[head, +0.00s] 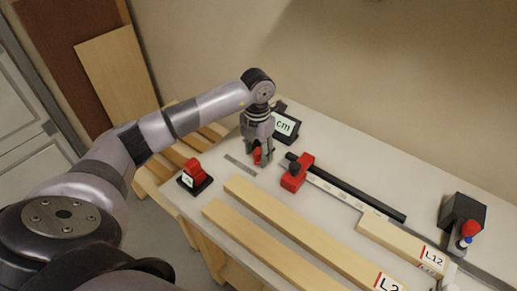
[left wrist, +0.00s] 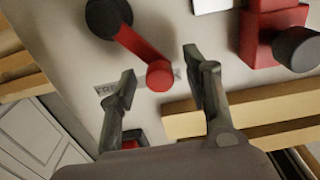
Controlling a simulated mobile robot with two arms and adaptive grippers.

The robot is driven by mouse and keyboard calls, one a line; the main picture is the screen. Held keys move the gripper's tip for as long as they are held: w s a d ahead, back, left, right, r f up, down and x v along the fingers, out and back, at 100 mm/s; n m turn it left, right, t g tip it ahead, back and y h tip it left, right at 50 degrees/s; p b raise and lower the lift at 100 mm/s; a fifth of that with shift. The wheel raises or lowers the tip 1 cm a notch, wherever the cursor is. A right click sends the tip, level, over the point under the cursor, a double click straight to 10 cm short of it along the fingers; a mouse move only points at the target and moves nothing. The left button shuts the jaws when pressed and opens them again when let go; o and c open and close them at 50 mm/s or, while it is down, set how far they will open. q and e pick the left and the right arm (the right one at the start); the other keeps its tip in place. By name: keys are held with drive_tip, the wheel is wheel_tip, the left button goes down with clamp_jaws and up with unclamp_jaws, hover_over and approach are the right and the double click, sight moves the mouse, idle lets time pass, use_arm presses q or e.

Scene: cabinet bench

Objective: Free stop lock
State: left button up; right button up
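A red lever (left wrist: 150,58) with a round red end and a black round pivot (left wrist: 108,17) lies over the pale bench top in the left wrist view. Its round end covers part of a grey label whose visible letters appear to read "FRE". My left gripper (left wrist: 160,76) is open, pointing down, with one finger on each side of the lever's red end and gaps showing. In the head view, my left gripper (head: 258,162) partly hides the lever (head: 257,156). A red stop block (head: 297,173) with a black knob sits on a rail to the right. My right gripper is not in view.
A small display reading "cm" (head: 286,126) stands behind the gripper. A red switch on a black base (head: 194,177) is at the left edge. Wooden boards (head: 300,228) lie in front. A black box (head: 462,214) stands at the far right.

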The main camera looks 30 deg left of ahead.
use_arm(q)
drive_tip(key=c, duration=0.7)
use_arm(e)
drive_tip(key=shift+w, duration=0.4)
use_arm(q)
drive_tip(key=shift+a, duration=0.1)
drive_tip(key=shift+s+a, duration=0.2)
drive_tip(key=shift+a, duration=0.25)
drive_tip(key=shift+s+a, duration=0.2)
drive_tip(key=shift+a, duration=0.25)
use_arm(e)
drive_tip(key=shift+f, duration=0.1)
use_arm(q)
drive_tip(key=shift+s+a+b, duration=0.1)
drive_tip(key=shift+a+b, duration=0.25)
drive_tip(key=shift+a, duration=0.7)
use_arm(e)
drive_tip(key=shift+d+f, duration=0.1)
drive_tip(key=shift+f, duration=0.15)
